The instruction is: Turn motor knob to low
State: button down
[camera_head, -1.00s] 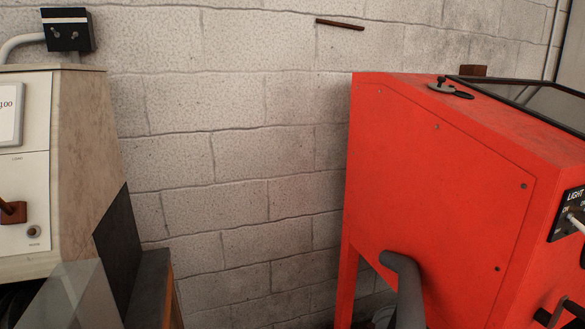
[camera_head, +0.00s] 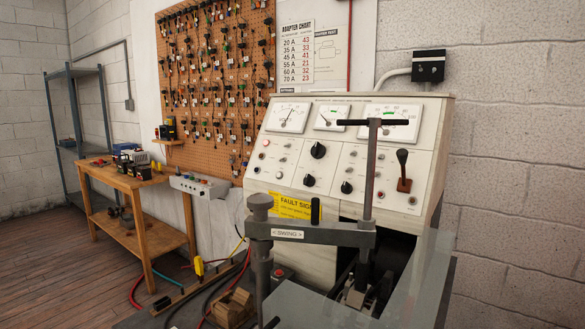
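A cream test bench (camera_head: 440,135) stands at the middle right with a sloped control panel. The panel carries a large black knob (camera_head: 318,150), a smaller black knob (camera_head: 309,180) below it and another black knob (camera_head: 346,187) to the right. A lever with a black handle and brown base (camera_head: 404,172) is at the panel's right. The labels are too small to read, so I cannot tell which control is the motor knob or where it points. My gripper is not in view.
A grey clamp arm marked SWING (camera_head: 340,236) and its upright T-handle screw (camera_head: 371,165) stand before the panel. A clear shield (camera_head: 415,285) is at the lower right. A wooden table (camera_head: 150,205) stands left, with open wooden floor (camera_head: 70,265) in front.

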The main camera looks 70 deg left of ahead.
aim_at(309, 181)
jog(key=k+u, duration=0.15)
jog(key=u, duration=1.55)
